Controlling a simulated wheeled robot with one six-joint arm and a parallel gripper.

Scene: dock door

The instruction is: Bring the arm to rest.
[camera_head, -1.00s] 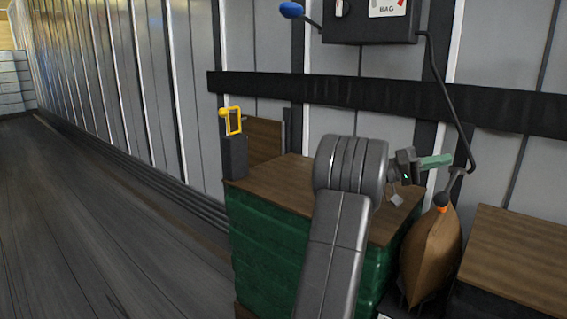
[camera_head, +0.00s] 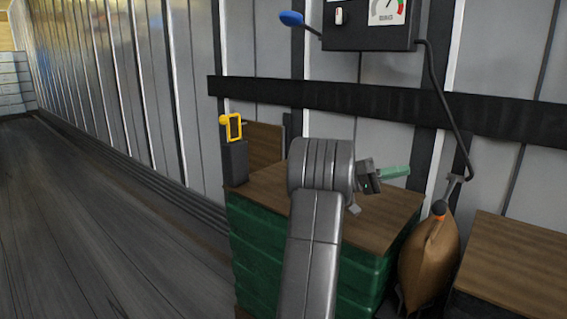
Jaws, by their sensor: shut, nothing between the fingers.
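My gripper (camera_head: 396,172) shows at the end of my grey arm, with a dark body and green fingers. It is shut and empty, pointing right. In the picture it lies over the back right part of the wooden top (camera_head: 385,205) of a green crate-like stack (camera_head: 262,255). It appears apart from the wall and the stack. My arm hides part of the stack and its top.
A dark box with a gauge (camera_head: 370,36) hangs above, with a blue-ended lever (camera_head: 291,18) and a black hose (camera_head: 443,95). A brown bag (camera_head: 428,262) stands between the stack and a wooden-topped block (camera_head: 515,255). A yellow handle (camera_head: 231,127) is left. Floor at left is clear.

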